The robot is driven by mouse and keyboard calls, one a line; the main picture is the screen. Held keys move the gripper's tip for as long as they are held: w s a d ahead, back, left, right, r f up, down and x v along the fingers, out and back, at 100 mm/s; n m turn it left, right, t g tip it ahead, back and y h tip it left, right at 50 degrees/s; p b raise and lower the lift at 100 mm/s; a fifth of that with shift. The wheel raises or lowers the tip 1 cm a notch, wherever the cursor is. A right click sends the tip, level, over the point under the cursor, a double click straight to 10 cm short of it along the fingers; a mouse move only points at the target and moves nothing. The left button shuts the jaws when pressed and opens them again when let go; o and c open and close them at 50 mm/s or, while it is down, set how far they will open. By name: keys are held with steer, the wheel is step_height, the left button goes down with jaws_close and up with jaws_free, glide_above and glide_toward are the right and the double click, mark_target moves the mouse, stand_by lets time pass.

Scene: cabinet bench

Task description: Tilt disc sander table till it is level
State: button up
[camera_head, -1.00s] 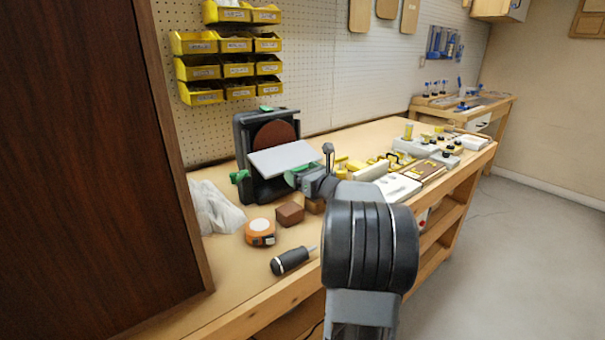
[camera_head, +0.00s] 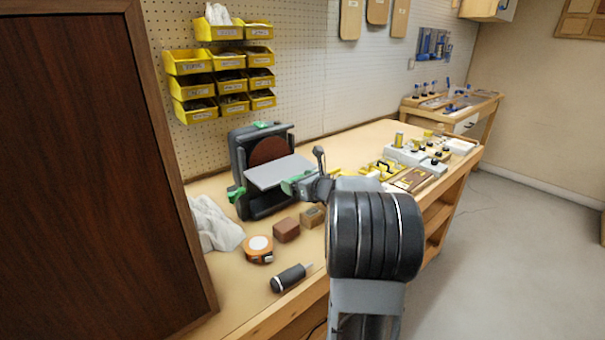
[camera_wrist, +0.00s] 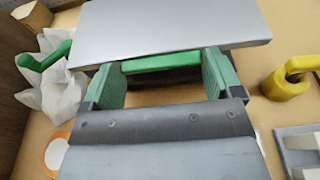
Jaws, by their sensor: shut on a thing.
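The disc sander (camera_head: 238,160) stands on the bench with a brown disc (camera_head: 268,150). Its pale grey table (camera_head: 278,172) juts out in front of the disc. I cannot tell its exact tilt from here. My gripper (camera_head: 296,186) is at the table's near edge. In the wrist view the table (camera_wrist: 170,25) lies just beyond the fingers. My gripper's green-padded fingers (camera_wrist: 162,72) are shut on a green bar (camera_wrist: 160,63) at the table's edge. The lower part of the sander is partly hidden by the table.
Yellow and grey items (camera_head: 405,160) fill the bench to the right. A dark wooden panel (camera_head: 90,170) stands close on the left.

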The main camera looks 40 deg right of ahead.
steer(key=shift+r, duration=0.85)
steer(key=o, duration=1.1)
steer(key=shift+f, duration=0.1)
steer(key=shift+s, duration=0.1)
steer(key=shift+s, duration=0.25)
steer(key=p+v, duration=0.1)
steer(key=v, duration=1.2)
steer(key=shift+d, duration=0.15)
